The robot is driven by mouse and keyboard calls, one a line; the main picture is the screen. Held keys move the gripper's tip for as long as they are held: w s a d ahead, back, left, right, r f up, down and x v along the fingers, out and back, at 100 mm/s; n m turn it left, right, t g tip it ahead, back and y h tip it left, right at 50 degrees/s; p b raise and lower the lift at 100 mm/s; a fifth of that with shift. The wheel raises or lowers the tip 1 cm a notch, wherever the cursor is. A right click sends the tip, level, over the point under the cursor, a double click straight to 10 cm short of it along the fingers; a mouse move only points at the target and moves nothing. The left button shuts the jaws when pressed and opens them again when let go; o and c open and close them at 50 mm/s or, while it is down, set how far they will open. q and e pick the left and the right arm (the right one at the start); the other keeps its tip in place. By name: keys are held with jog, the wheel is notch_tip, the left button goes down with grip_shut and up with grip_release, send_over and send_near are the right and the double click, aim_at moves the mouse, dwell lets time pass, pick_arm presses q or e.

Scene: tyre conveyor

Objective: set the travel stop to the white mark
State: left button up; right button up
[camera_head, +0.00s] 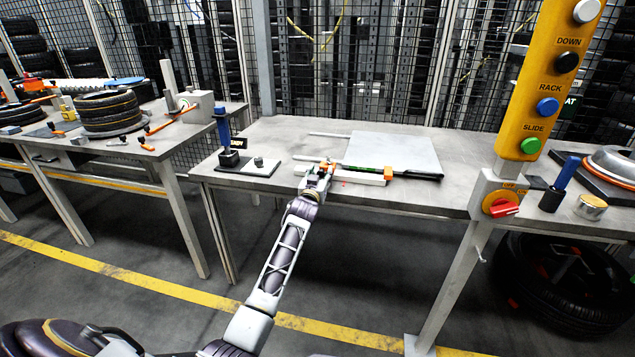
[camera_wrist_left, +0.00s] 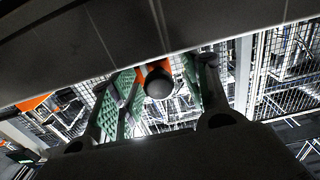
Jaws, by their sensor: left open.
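My left gripper (camera_head: 326,167) reaches the front part of the middle table, at the left part of a low rail (camera_head: 410,174). An orange part shows at its fingertips, and I cannot tell for sure whether this is the travel stop. In the left wrist view, the open fingers with green pads (camera_wrist_left: 155,88) stand either side of an orange part with a dark round knob (camera_wrist_left: 159,83). I cannot tell whether the pads touch it. A second small orange piece (camera_head: 388,172) sits on the rail further right. I cannot make out the white mark. My right gripper is not in view.
A pale square plate (camera_head: 395,150) lies behind the rail. A blue-handled tool (camera_head: 223,130) stands at the table's left. A yellow button pendant (camera_head: 545,80) and a red switch (camera_head: 502,208) are at the right. The table front right of the rail is clear.

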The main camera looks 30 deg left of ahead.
pick_arm(q)
jog(key=shift+s, duration=0.1)
jog(key=v, duration=1.1)
jog(key=shift+s, duration=0.3)
jog(key=shift+f, duration=0.1)
dwell(0.6)
